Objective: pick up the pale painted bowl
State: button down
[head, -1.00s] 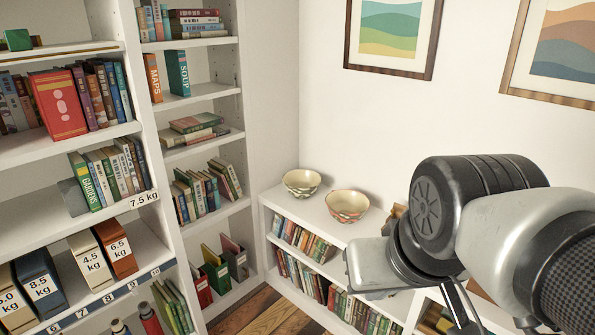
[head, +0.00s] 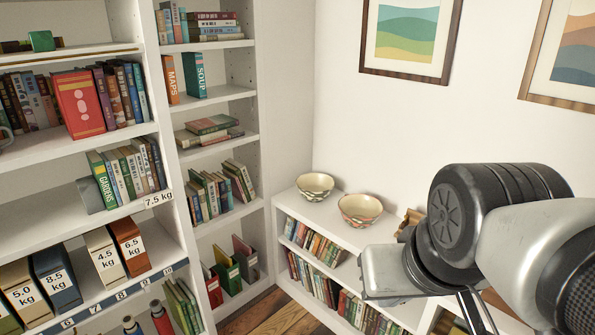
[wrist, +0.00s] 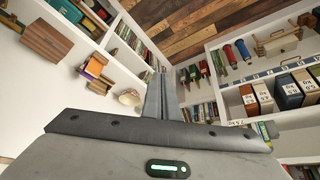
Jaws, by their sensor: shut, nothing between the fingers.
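Two pale painted bowls stand upright, close together, on top of the low white bookcase in the head view. The left bowl (head: 315,187) is cream with a dark greenish pattern. The right bowl (head: 360,210) is cream with an orange-red pattern. I cannot tell which one the task means. In the wrist view one bowl (wrist: 129,97) shows small and distant, left of my fingers; I cannot tell which it is. My gripper (wrist: 161,80) is shut and empty, apart from both bowls. In the head view my arm is at the right and the fingertips do not show.
The low bookcase (head: 306,224) stands in the corner beside tall shelves of books and weight-marked boxes (head: 56,277). A small wooden object (head: 410,221) is right of the bowls, partly behind my arm. Framed pictures (head: 408,40) hang above. Wooden floor (head: 275,317) shows below.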

aim_at(315, 187)
jog(key=i+j+z, duration=0.2)
jog(key=i+j, duration=0.15)
jog(key=i, duration=0.15)
jog(key=i+j+z, duration=0.2)
jog(key=i+j, duration=0.25)
jog(key=i+j+z, duration=0.2)
jog(key=i+j, duration=0.3)
jog(key=i+j+z, duration=0.2)
jog(key=i+j, duration=0.25)
jog(key=j, duration=0.15)
jog(key=i+j+z, duration=0.15)
jog(key=i+j, duration=0.25)
jog(key=j, duration=0.25)
